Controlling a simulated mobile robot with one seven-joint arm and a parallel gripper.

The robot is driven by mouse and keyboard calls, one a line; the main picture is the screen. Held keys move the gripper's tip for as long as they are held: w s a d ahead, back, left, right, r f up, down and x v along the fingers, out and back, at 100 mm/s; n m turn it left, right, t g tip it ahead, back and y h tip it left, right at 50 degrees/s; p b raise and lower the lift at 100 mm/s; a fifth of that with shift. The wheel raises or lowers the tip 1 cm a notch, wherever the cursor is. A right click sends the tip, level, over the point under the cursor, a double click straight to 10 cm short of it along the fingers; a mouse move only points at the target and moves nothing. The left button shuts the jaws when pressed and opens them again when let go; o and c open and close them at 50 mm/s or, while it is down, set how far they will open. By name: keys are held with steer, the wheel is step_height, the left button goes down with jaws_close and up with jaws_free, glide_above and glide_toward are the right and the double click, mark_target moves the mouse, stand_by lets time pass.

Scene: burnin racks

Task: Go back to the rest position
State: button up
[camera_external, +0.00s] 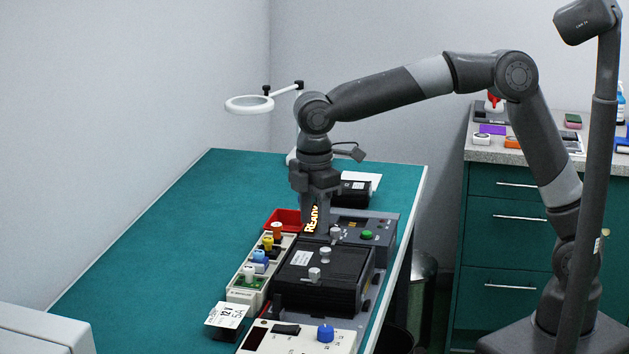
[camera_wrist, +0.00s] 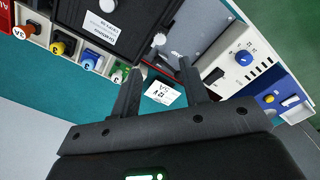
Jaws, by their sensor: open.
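My gripper (camera_external: 317,230) points down close above the dark rack unit (camera_external: 322,283) on the green bench, near its back end. In the wrist view, the two fingers of my gripper (camera_wrist: 160,72) stand apart with nothing held between them. The black lid with knobs and a white label (camera_wrist: 95,27) lies beyond the fingertips. I cannot tell from these views whether a finger touches the unit. Part of the unit's back is hidden behind my gripper.
A row of coloured numbered plugs (camera_external: 259,256) and a red tray (camera_external: 284,219) lie left of the unit. A blue-knobbed panel (camera_external: 325,334) is in front. A ring magnifier (camera_external: 249,104) stands behind. The left bench top (camera_external: 170,245) is clear.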

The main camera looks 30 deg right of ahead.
steer(key=w+d+r+m+t, duration=0.1)
steer(key=w+d+r+m, duration=0.15)
steer(key=d, duration=0.65)
steer(key=w+d+r+m+t, duration=0.1)
steer(key=d+m, duration=0.2)
steer(key=d, duration=0.6)
steer(key=w+d+r+m+t, duration=0.1)
steer(key=d+r+m, duration=0.15)
steer(key=d, duration=0.55)
steer(key=s+d+f+m+t, duration=0.1)
steer(key=s+d+m, duration=0.4)
steer(key=d, duration=0.6)
steer(key=s+d+f+m+t, duration=0.1)
steer(key=s+d+f+m, duration=0.2)
steer(key=d, duration=0.9)
steer(key=s+m, duration=0.2)
steer(key=shift+s+m+t, duration=0.3)
steer(key=shift+s+m, duration=0.1)
steer(key=shift+d+r, duration=0.1)
